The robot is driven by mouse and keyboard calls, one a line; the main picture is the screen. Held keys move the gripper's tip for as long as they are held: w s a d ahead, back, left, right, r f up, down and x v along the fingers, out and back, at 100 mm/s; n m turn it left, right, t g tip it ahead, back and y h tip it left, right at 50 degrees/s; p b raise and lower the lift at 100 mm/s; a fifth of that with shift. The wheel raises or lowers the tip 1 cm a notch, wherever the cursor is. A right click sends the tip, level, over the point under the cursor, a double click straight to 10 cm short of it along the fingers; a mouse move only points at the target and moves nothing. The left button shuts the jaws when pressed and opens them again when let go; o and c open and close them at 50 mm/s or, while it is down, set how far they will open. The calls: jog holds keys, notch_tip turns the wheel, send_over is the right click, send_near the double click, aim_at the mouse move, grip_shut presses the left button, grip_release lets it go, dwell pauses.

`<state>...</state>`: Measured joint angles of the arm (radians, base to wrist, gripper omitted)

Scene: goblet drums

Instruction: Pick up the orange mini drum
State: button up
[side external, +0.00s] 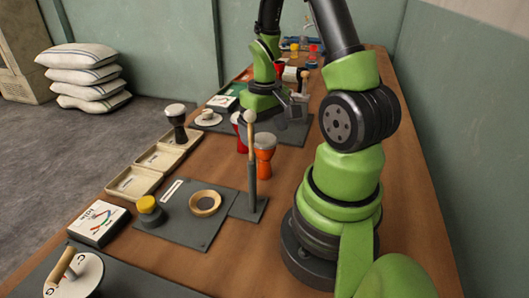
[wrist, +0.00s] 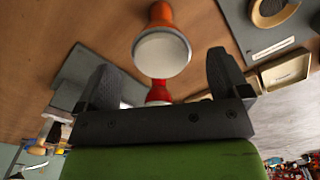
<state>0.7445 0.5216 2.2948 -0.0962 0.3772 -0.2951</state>
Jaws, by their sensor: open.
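The orange mini drum (side external: 265,160) stands upright on the wooden table in the side view, just right of and behind a thin upright post with a pale ball on top. In the wrist view the orange drum (wrist: 161,15) lies between and beyond the finger tips, its pale round head facing the camera. My gripper (wrist: 160,62) is open and empty, apart from the drum; its fingers stand to the left and right of the drum head. A red drum (side external: 241,132) stands close behind the orange one and also shows below it in the wrist view (wrist: 158,91).
The post (side external: 251,160) stands very close to the orange drum. A black drum (side external: 177,124) stands by the beige trays (side external: 134,183) at left. A grey board (side external: 203,237) bears a wooden ring (side external: 205,203) and a yellow-topped object.

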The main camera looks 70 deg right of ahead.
aim_at(264, 149)
jog(key=shift+f, duration=2.95)
jog(key=shift+w, duration=0.1)
jog(key=shift+c, duration=0.4)
jog(key=c, duration=0.9)
